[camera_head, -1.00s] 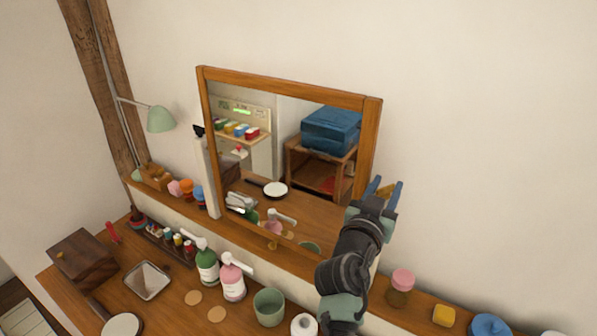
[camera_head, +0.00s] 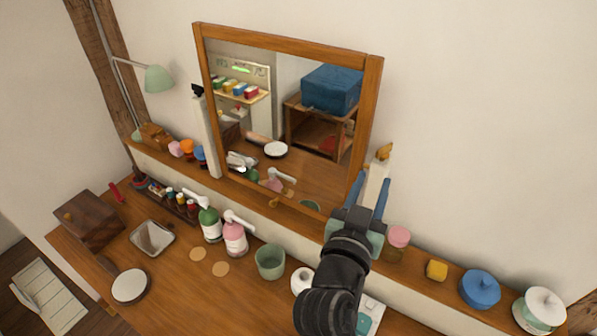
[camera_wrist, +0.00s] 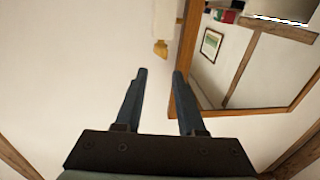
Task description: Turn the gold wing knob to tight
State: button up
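The gold wing knob (camera_head: 384,151) sits at the top of a pale post (camera_head: 375,180) on the right side of the wood-framed mirror (camera_head: 372,110). In the wrist view the gold knob (camera_wrist: 160,48) shows just beyond my fingertips, between their lines, at the end of the pale post (camera_wrist: 165,18). My gripper (camera_head: 371,187) is open and empty, its two blue fingers pointing up toward the knob from in front of the post. In the wrist view my gripper (camera_wrist: 160,75) shows a clear gap, apart from the knob.
The mirror frame (camera_wrist: 188,60) is close to my right finger in the wrist view. A pink-lidded jar (camera_head: 397,240), a yellow block (camera_head: 437,270) and a blue lidded pot (camera_head: 480,288) stand on the ledge to the right. Pump bottles (camera_head: 234,238) and a green cup (camera_head: 270,262) stand left.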

jog(key=s+a+r+n+t+y+b, duration=0.4)
jog(key=s+a+r+t+y+b, duration=0.2)
jog(key=b, duration=1.6)
jog(key=shift+s+a+r+t+y, duration=0.4)
jog(key=shift+s+a+r+t, duration=1.45)
jog(key=shift+a+r, duration=1.85)
jog(key=shift+s+d+r+g, duration=0.4)
jog(key=shift+d+r+g, duration=0.05)
